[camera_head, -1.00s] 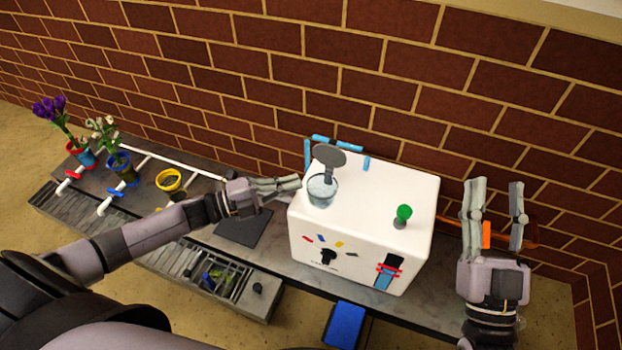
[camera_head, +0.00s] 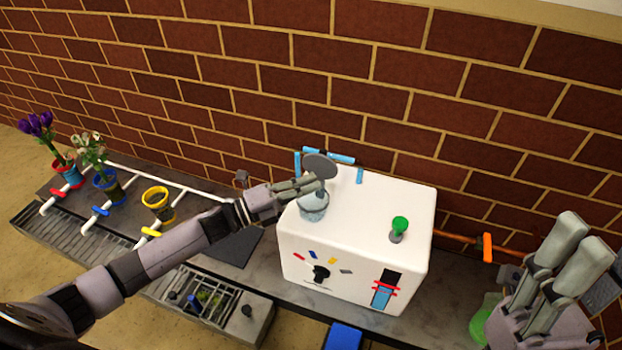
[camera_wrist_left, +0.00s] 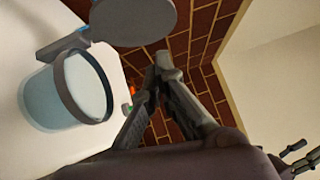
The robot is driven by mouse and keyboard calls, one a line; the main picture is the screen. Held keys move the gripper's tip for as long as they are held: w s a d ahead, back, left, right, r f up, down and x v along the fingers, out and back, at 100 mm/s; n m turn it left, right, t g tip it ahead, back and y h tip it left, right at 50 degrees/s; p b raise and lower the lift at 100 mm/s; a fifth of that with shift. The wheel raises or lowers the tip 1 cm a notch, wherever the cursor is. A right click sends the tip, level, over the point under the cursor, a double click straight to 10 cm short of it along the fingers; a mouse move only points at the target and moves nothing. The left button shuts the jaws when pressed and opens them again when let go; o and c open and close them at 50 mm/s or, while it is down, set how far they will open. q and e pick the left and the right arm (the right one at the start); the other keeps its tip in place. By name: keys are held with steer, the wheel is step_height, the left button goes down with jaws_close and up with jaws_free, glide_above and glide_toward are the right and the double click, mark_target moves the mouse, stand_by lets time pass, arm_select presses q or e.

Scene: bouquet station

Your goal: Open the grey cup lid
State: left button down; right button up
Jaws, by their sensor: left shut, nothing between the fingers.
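The grey cup lid (camera_head: 320,165) stands raised above the clear cup (camera_head: 313,207) on top of the white machine (camera_head: 360,215). In the left wrist view the lid (camera_wrist_left: 135,18) is tilted up on its hinge, and the open grey-rimmed cup (camera_wrist_left: 62,100) shows below it. My left gripper (camera_head: 314,184) is shut and empty, its fingertips in front of the lid and over the cup in the head view. In the left wrist view the gripper (camera_wrist_left: 162,65) is beside the lid and cup; contact cannot be told. My right gripper (camera_head: 575,235) has two fingers apart at the right.
A green knob (camera_head: 400,224) stands on the machine top. Potted flowers (camera_head: 65,165) and an empty yellow-rimmed pot (camera_head: 157,203) stand on the bench at left. A brick wall (camera_head: 350,80) closes the back. An orange valve handle (camera_head: 487,247) is at right.

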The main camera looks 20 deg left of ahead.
mark_target(327, 164)
arm_select(q)
steer(key=shift+w+r+b, duration=0.2)
steer(key=shift+w+b, duration=0.15)
steer(key=shift+w, duration=1.15)
steer(key=shift+w+r+p, duration=0.45)
steer(key=shift+r+p, duration=0.05)
steer(key=shift+p, duration=0.05)
steer(key=shift+w, duration=0.2)
steer(key=shift+f, duration=0.1)
